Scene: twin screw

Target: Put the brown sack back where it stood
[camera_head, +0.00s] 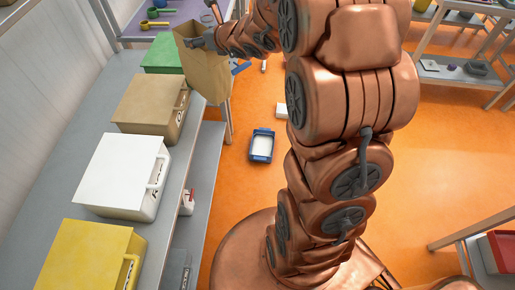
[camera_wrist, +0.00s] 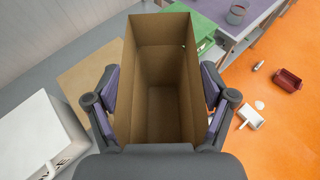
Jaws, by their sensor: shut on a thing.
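The brown sack (camera_head: 203,72) is an open-topped paper bag, held upright near the green box in the head view. In the wrist view I look down into the sack (camera_wrist: 163,85), which seems empty. My gripper (camera_head: 200,40) is shut on the sack; in the wrist view its two fingers (camera_wrist: 162,95) press on the sack's left and right sides. The sack's base shows in the head view beside the grey bench edge, and I cannot tell whether it touches anything.
Green (camera_head: 164,54), tan (camera_head: 150,103), white (camera_head: 121,169) and yellow (camera_head: 90,256) boxes stand along the grey bench (camera_head: 72,125). A purple-topped table (camera_head: 180,28) is behind. A blue tray (camera_head: 262,146) lies on the orange floor. A shelf (camera_head: 455,70) stands at right.

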